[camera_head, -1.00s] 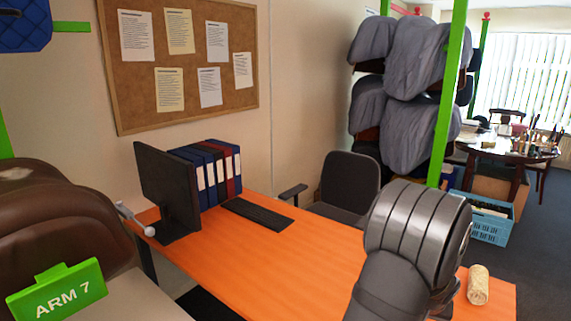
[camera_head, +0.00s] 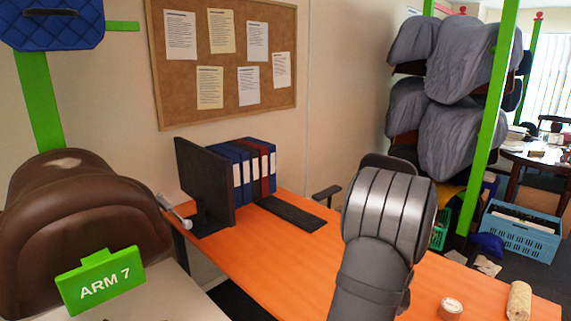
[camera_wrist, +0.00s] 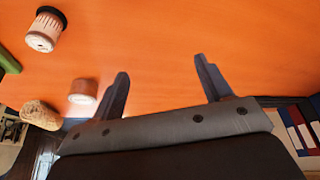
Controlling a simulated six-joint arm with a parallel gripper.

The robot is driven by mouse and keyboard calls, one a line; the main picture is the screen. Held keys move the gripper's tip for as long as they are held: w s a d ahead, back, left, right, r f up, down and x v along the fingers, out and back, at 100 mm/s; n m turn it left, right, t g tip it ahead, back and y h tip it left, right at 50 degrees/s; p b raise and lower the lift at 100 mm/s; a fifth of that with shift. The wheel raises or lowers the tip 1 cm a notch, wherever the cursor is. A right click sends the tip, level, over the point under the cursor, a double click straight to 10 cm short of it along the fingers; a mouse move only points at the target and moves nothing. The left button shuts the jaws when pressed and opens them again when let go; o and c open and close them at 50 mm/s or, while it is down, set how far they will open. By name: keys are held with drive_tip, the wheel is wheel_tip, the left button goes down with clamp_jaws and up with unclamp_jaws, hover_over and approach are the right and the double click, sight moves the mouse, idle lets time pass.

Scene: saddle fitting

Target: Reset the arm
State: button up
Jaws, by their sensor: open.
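My gripper (camera_wrist: 162,68) shows in the wrist view with its two dark fingers spread apart. Nothing is between them, and the orange desk (camera_wrist: 165,30) lies beyond. In the head view my grey arm link stands in front of the orange desk (camera_head: 280,255), and the gripper itself is hidden there. A small round tin (camera_wrist: 83,91) appears just left of the left finger in the wrist view.
A tan roll (camera_head: 519,300) and the tin (camera_head: 450,308) sit at the desk's near right. A black-topped pot (camera_wrist: 45,30) shows in the wrist view. A monitor (camera_head: 205,185), keyboard (camera_head: 284,213) and binders (camera_head: 245,170) stand behind. A brown saddle (camera_head: 60,220) is left.

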drive_tip(key=w+a+f+n, duration=0.1)
drive_tip(key=w+a, duration=0.2)
drive_tip(key=a, duration=0.7)
drive_tip(key=shift+n+y, duration=0.3)
drive_tip(key=shift+o, duration=0.2)
drive_tip(key=shift+w+a, duration=0.1)
